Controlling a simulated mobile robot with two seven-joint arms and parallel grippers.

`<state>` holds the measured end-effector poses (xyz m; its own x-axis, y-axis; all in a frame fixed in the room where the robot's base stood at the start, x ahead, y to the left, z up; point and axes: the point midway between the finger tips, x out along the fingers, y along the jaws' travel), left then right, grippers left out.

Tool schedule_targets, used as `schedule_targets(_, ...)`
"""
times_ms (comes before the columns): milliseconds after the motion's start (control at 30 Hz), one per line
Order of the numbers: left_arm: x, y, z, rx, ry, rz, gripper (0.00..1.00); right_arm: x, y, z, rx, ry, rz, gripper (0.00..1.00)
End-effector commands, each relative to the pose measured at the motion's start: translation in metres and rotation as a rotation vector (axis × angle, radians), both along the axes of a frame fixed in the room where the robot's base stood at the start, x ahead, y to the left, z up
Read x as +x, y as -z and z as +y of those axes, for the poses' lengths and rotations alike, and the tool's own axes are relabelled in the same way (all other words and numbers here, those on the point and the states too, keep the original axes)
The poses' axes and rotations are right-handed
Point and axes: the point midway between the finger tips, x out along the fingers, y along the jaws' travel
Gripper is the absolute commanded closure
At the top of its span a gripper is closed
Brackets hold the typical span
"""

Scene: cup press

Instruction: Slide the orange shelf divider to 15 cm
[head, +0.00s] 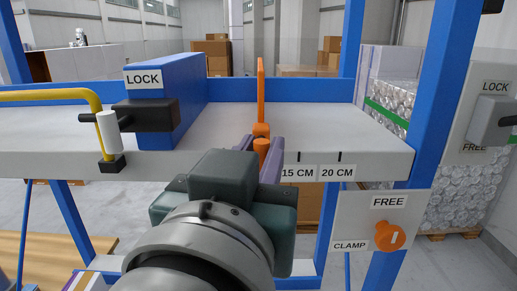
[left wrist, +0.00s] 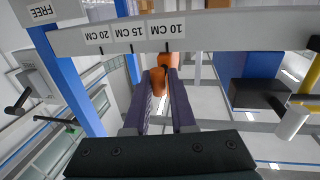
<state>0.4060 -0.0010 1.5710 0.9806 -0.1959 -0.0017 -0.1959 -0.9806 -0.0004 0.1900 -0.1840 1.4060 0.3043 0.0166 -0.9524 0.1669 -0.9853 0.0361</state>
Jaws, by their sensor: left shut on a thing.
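The orange shelf divider (head: 261,90) stands upright on the light grey shelf (head: 330,118), with its orange handle at the shelf's front edge. My left gripper (head: 268,155) is shut on this handle; the left wrist view, upside down, shows the handle (left wrist: 160,84) between the dark fingers. In that view the divider lines up near the 10 CM label (left wrist: 166,29). The 15 CM label (head: 297,173) and 20 CM label (head: 337,173) are to the right of the gripper in the head view. My right gripper is not in view.
A blue block (head: 185,90) marked LOCK stands left of the divider, with a yellow bar (head: 60,96) beside it. An orange dial (head: 390,237) sits on a FREE/CLAMP panel at lower right. The shelf right of the divider is clear up to the blue post (head: 437,90).

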Motion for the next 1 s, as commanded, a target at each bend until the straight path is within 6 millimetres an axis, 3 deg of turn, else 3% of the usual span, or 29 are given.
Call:
schedule_targets(267,0.001,0.003,-0.004,-0.003,-0.001,0.001,1.0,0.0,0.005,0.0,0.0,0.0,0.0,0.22)
schedule_targets(600,0.002,0.003,-0.047,-0.002,-0.003,-0.001,1.0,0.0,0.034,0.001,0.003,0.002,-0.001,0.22)
schedule_targets(933,0.002,0.001,-0.048,0.0,-0.005,0.001,1.0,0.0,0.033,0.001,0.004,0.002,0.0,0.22)
schedule_targets(967,0.002,0.001,-0.048,0.0,-0.005,0.001,0.73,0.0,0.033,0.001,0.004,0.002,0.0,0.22)
schedule_targets(1000,0.002,0.0,-0.048,0.0,-0.005,0.001,0.69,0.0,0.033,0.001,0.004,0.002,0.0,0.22)
